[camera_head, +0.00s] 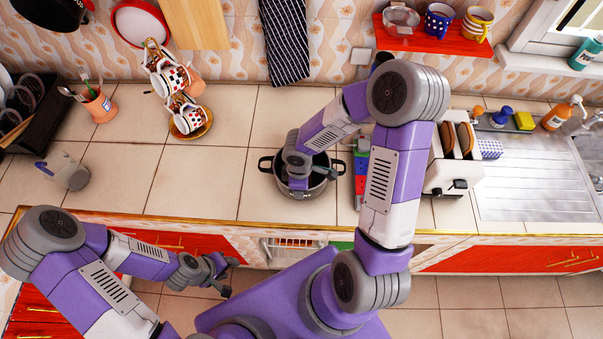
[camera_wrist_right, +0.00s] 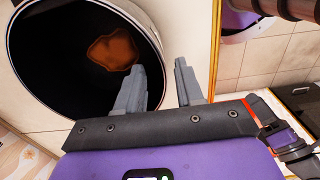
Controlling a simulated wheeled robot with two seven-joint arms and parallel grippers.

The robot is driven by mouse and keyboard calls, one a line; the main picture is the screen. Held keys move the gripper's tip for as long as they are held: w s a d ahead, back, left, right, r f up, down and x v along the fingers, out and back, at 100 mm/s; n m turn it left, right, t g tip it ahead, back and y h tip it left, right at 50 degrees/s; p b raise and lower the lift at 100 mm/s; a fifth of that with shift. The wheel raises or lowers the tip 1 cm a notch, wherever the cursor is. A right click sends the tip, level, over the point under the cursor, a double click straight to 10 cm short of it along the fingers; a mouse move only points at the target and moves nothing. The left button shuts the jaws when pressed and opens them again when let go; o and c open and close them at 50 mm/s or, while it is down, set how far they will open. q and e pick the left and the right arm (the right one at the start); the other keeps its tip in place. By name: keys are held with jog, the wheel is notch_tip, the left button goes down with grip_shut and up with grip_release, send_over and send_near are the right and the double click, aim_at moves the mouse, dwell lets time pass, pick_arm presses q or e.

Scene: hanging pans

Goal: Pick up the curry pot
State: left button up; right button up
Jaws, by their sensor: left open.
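The curry pot (camera_head: 318,184), dark with a metal rim and two black side handles, stands on the tiled counter. My right arm reaches over it, and the gripper's fingertips are hidden in the head view. In the right wrist view the pot (camera_wrist_right: 60,75) shows a dark inside with a brown patch of curry (camera_wrist_right: 112,50). There my right gripper (camera_wrist_right: 160,67) is open, with its left finger over the pot's inside and its right finger past the rim. I cannot tell whether they touch it. My left gripper (camera_head: 225,276) is open and empty, in front of the counter.
A toaster (camera_head: 452,165) stands to the right of the pot, with a red and green object (camera_head: 361,170) between them. A cup stack (camera_head: 178,98), utensil cup (camera_head: 100,105) and grey jug (camera_head: 65,171) stand to the left. The counter left of the pot is mostly clear.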

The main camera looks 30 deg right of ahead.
notch_tip(320, 180, down, 6)
jog(key=shift+d+f+b, duration=0.15)
jog(key=shift+f+b, duration=0.05)
jog(key=shift+b, duration=0.5)
jog(key=shift+s, duration=0.1)
jog(key=shift+r, duration=0.1)
jog(key=shift+c, duration=0.2)
grip_shut()
